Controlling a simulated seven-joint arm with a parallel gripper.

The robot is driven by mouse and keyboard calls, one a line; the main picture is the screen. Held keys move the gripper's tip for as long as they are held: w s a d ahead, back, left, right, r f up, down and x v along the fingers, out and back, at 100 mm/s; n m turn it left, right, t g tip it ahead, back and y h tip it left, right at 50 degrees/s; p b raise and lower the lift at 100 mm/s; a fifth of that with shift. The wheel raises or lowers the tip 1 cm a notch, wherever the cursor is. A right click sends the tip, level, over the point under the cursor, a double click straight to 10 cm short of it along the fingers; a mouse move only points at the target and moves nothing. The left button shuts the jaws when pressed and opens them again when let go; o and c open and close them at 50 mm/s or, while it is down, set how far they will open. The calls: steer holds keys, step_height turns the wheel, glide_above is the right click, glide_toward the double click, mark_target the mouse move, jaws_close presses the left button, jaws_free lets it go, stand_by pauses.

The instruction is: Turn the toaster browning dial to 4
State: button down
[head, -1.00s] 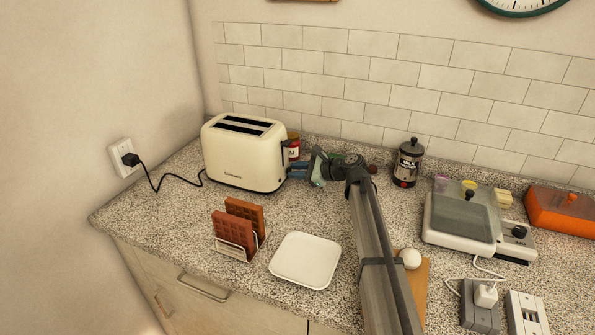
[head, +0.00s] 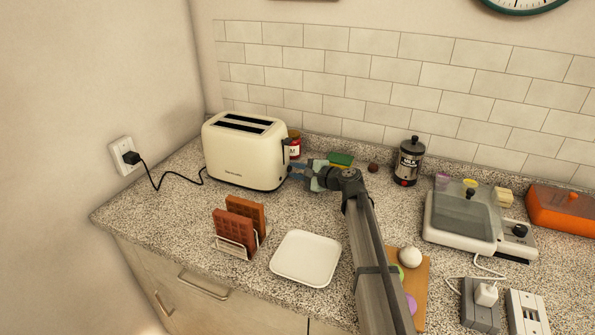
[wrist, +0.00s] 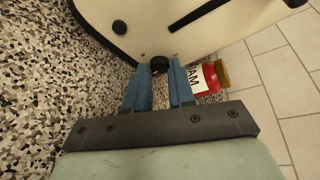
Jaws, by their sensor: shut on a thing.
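The cream toaster (head: 243,150) stands at the back left of the counter, two slots on top and its right end facing my gripper. It fills the top of the wrist view (wrist: 180,25). My gripper (head: 297,171) is at the toaster's right end, reaching in from the right. In the wrist view its blue fingers (wrist: 164,72) are shut on a small black dial (wrist: 159,65) low on that end. The dial's markings and pointer cannot be read. Another round black knob (wrist: 120,27) sits to the left on the toaster's end, apart from the fingers.
A red jam jar (head: 294,146) stands close behind the toaster's right end, near the right finger in the wrist view. A green and yellow sponge (head: 341,159) lies behind my gripper. A waffle rack (head: 236,245) and white plate (head: 306,259) are in front.

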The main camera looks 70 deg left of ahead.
stand_by(0.3)
steer(key=c, duration=1)
jaws_free()
steer(key=shift+o, duration=0.2)
steer(key=v, duration=1.3)
steer(key=shift+w+d, duration=0.1)
steer(key=shift+d, duration=0.3)
